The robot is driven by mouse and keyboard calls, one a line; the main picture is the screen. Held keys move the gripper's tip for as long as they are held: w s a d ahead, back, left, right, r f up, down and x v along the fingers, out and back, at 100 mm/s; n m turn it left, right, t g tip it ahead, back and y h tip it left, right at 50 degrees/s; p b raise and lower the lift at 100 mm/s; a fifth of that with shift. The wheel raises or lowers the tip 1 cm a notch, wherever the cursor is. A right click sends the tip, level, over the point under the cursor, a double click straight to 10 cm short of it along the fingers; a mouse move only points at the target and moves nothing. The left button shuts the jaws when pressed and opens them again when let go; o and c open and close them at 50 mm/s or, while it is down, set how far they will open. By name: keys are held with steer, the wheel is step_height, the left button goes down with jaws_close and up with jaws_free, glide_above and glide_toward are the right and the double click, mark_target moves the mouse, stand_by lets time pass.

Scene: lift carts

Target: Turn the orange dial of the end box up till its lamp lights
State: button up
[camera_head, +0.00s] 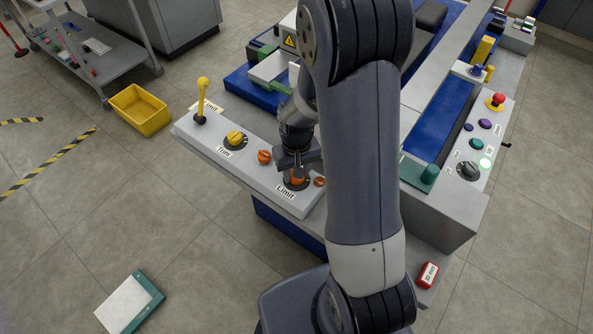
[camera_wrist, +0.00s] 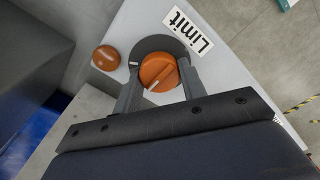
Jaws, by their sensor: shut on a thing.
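The orange dial (camera_head: 297,181) sits on a dark round plate at the near end of the pale control box (camera_head: 252,180), by the label "Limit". In the wrist view the dial (camera_wrist: 158,72) has a pale line across its face, slanting to the lower left. My gripper (camera_head: 295,166) comes down from above, its fingers (camera_wrist: 160,85) on either side of the dial and shut on it. The small orange dome lamp (camera_wrist: 105,57) beside the dial looks unlit; it shows in the head view (camera_head: 320,181) next to my arm. My arm hides part of the bench.
Along the same box stand a yellow dial (camera_head: 235,138) labelled "Trim", another orange dome (camera_head: 264,156) and a yellow lever (camera_head: 202,88). A yellow crate (camera_head: 140,108) is on the floor.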

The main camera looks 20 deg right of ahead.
steer(key=o, duration=1)
step_height(320, 180, up, 11)
steer(key=shift+f, duration=0.1)
steer(key=shift+f, duration=0.1)
step_height(320, 180, down, 11)
steer(key=shift+r, duration=0.15)
stand_by(0.6)
steer(key=shift+r, duration=0.1)
